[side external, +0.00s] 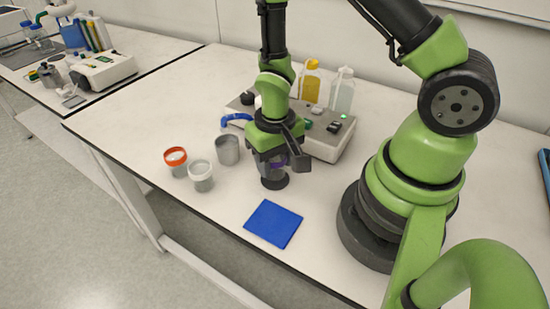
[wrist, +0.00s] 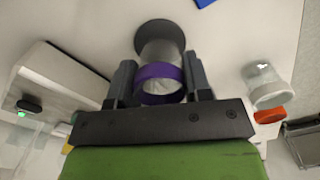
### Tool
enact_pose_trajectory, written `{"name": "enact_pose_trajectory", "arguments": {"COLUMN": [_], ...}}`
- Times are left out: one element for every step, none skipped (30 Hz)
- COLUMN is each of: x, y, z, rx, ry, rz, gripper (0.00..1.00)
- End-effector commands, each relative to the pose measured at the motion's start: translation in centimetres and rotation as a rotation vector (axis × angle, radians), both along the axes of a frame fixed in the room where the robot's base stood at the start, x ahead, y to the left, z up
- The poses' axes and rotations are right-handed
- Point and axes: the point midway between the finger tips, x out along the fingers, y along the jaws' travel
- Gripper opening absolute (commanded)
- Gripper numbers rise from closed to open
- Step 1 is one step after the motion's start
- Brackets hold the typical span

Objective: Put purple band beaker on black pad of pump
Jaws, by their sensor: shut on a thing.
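The purple band beaker (wrist: 160,88) is a clear cup with a purple ring, and it is between the fingers of my gripper (wrist: 160,68) in the wrist view. My gripper (side external: 273,164) points down and is shut on it. In the side view the beaker (side external: 270,173) is partly hidden by my fingers. The round black pad (side external: 275,182) is directly under the beaker, in front of the pale pump (side external: 325,148). The pad also shows at the beaker's base in the wrist view (wrist: 162,32). I cannot tell whether the base touches the pad.
An orange-band beaker (side external: 176,161), a white-band beaker (side external: 201,176) and a grey beaker (side external: 228,150) stand to the left. A blue square (side external: 272,224) lies in front. A yellow bottle (side external: 310,82) and a clear bottle (side external: 342,92) stand behind the pump. The left front table is clear.

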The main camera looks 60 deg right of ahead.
Motion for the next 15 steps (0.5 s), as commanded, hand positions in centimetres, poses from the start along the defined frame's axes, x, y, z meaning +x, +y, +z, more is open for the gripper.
{"name": "enact_pose_trajectory", "arguments": {"x": [0.00, 0.00, -0.01, -0.01, -0.01, 0.00, 0.00, 0.01, 0.01, 0.01, 0.01, 0.01, 0.01, 0.01, 0.01], "y": [0.00, 0.00, 0.01, 0.00, 0.00, -0.01, 0.00, 0.00, 0.00, 0.00, 0.00, 0.00, 0.00, 0.00, 0.00], "z": [-0.12, -0.20, -0.32, -0.41, -0.48, -0.54, -0.55, -0.55, -0.54, -0.54, -0.53, -0.53, -0.53, -0.53, -0.54], "rx": [0.000, 0.000, 0.000, 0.000, 0.000, 0.000, 0.000, 0.000, 0.000, 0.000, 0.000, 0.000, 0.000, 0.000, 0.000], "ry": [0.000, 0.000, 0.001, 0.001, 0.001, 0.001, 0.001, 0.000, 0.000, 0.000, 0.000, 0.000, 0.000, 0.000, 0.000], "rz": [0.000, 0.000, 0.000, 0.000, 0.000, -0.001, -0.001, -0.001, -0.001, -0.001, -0.001, 0.000, 0.000, 0.000, 0.000], "gripper": [0.22, 0.22, 0.22, 0.22, 0.22, 0.22, 0.22, 0.22, 0.22, 0.22, 0.22, 0.22, 0.22, 0.22, 0.22]}}
